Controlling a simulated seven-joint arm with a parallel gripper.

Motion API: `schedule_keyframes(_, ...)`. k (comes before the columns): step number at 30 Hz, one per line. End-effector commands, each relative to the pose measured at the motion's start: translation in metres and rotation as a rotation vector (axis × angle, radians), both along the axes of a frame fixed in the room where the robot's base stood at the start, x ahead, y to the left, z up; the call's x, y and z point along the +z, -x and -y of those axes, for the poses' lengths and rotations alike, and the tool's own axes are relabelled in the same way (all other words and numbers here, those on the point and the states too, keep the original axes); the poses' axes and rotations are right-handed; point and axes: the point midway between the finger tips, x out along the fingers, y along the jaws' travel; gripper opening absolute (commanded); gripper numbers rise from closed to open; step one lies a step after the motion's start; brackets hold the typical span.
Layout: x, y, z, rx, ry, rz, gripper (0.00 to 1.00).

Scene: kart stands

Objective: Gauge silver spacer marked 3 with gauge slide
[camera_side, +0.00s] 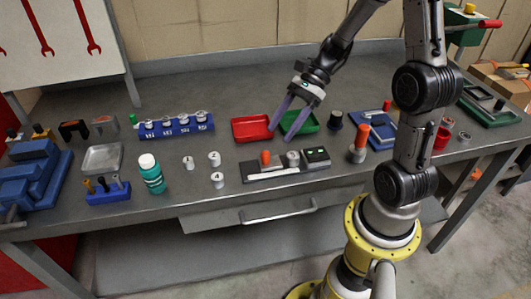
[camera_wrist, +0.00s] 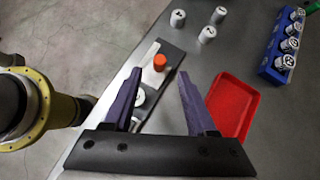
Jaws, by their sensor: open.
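The gauge slide (camera_side: 272,177) lies at the front of the bench, with an orange knob (camera_side: 265,157) and a dark display box (camera_side: 316,155). A silver spacer (camera_side: 292,158) stands on it between knob and box; in the wrist view this spacer (camera_wrist: 138,97) is partly behind a finger and its mark is unclear. Three silver spacers (camera_side: 188,162), (camera_side: 214,159), (camera_side: 217,180) stand loose left of the gauge; their marks are too small to read surely. My gripper (camera_side: 279,134) is open and empty, above the bench behind the gauge; its purple fingers also show in the wrist view (camera_wrist: 160,72).
A red tray (camera_side: 240,136) and a green tray (camera_side: 311,127) lie behind the gauge. A blue rack (camera_side: 176,133) holds several silver pieces at the back left. A teal bottle (camera_side: 152,175) stands left of the loose spacers. An orange-handled tool (camera_side: 360,143) stands to the right.

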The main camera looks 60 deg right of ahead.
Motion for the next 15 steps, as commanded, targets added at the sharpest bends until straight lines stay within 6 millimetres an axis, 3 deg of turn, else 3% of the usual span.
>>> schedule_keyframes(6, -0.031, -0.009, -0.03, 0.005, -0.002, -0.003, 0.57)
schedule_keyframes(15, -0.055, -0.017, -0.052, 0.003, 0.0, -0.001, 0.57)
